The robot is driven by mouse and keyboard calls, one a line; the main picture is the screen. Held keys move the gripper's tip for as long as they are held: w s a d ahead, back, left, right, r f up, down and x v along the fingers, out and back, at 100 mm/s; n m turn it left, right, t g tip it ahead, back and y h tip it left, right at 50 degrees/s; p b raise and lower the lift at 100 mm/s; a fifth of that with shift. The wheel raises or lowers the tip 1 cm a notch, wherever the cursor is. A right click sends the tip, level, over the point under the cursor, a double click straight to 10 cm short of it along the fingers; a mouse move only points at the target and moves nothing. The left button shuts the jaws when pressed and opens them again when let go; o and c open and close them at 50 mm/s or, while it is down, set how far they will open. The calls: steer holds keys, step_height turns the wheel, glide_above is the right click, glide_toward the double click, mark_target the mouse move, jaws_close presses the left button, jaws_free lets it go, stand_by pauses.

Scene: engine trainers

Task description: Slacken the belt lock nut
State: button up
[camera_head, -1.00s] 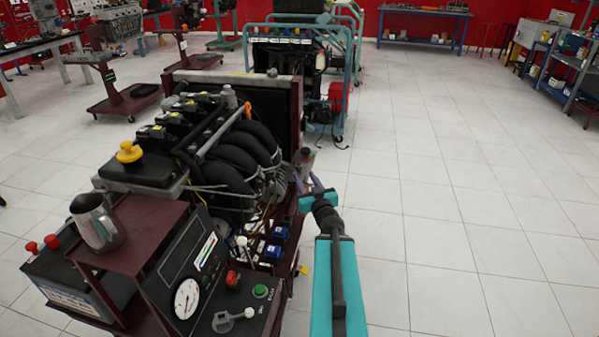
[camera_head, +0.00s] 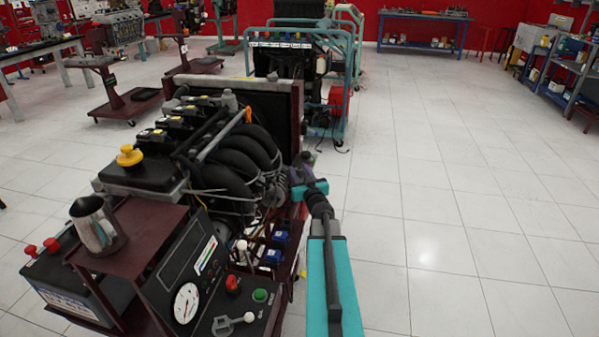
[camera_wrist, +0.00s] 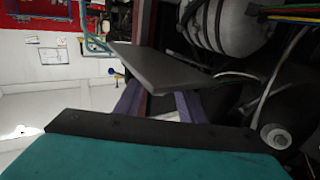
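My gripper (camera_head: 300,168) is at the right side of the engine (camera_head: 225,160), beside its front end. In the wrist view, its two purple fingers (camera_wrist: 160,103) stand apart, with a gap between them. A dark grey plate in front of them hides their ends, and I see nothing held. A round light-grey bolt or nut head (camera_wrist: 276,136) shows at the lower right, apart from the fingers. I cannot tell whether it is the belt lock nut. A silver rounded housing (camera_wrist: 225,25) is above it. No belt shows clearly.
The control panel (camera_head: 205,290) and a metal jug (camera_head: 97,225) are at the near left. A radiator in a dark red frame (camera_head: 297,110) stands behind the engine. Cables (camera_wrist: 295,15) run close by in the wrist view. The tiled floor (camera_head: 450,220) to the right is clear.

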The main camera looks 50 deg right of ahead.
steer(key=c, duration=0.9)
steer(key=shift+w+d, duration=0.1)
steer(key=shift+d, duration=0.1)
jaws_close()
steer(key=shift+a, duration=0.15)
